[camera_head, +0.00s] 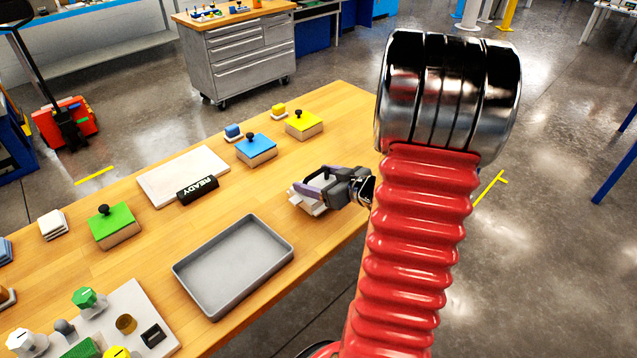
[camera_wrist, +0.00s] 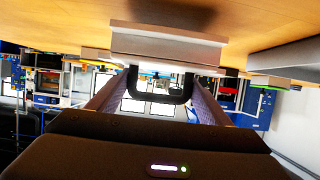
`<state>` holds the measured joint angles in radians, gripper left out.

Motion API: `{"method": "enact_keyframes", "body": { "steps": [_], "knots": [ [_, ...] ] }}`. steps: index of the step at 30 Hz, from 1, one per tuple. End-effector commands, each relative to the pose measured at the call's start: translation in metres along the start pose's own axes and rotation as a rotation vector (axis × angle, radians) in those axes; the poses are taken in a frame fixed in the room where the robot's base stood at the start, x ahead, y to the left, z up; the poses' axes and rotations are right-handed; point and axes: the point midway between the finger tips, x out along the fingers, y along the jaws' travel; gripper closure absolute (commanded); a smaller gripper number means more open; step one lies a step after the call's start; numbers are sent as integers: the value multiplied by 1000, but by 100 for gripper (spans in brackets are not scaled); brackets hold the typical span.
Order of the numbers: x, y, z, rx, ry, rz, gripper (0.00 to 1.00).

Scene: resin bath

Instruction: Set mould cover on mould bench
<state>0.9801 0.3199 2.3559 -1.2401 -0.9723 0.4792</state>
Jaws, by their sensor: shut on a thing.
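My gripper (camera_head: 318,187) is at the right part of the wooden bench (camera_head: 215,205), right of the grey tray. It is shut on the black handle of a pale, flat-sided cover (camera_head: 306,203), which I take to be the mould cover. In the wrist view the cover (camera_wrist: 165,45) shows beyond the fingers (camera_wrist: 158,92), with its dark U-shaped handle between them. The cover is close to the wooden top; whether it touches is unclear. In the head view my gripper hides much of it.
An empty grey tray (camera_head: 233,262) lies in front. Behind are a white board (camera_head: 180,172) with a black READY sign (camera_head: 197,189) and knobbed blocks with green (camera_head: 112,226), blue (camera_head: 256,149) and yellow (camera_head: 303,123) tops. A knob panel (camera_head: 135,305) is front left. Wood right of the blocks is bare.

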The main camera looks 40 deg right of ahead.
Motion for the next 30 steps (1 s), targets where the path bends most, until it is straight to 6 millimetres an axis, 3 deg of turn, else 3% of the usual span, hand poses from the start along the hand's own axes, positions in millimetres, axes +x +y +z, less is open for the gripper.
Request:
{"method": "enact_keyframes", "body": {
  "steps": [6, 18, 19, 26, 30],
  "knots": [
    [7, 0, 15, -1, 3, 1, 78],
    [8, 1, 18, -1, 3, 1, 78],
    [8, 0, 19, 0, 0, 0, 26],
    [8, 0, 19, 0, 0, 0, 10],
    [8, 0, 19, 0, 0, 0, 9]
  ]
}}
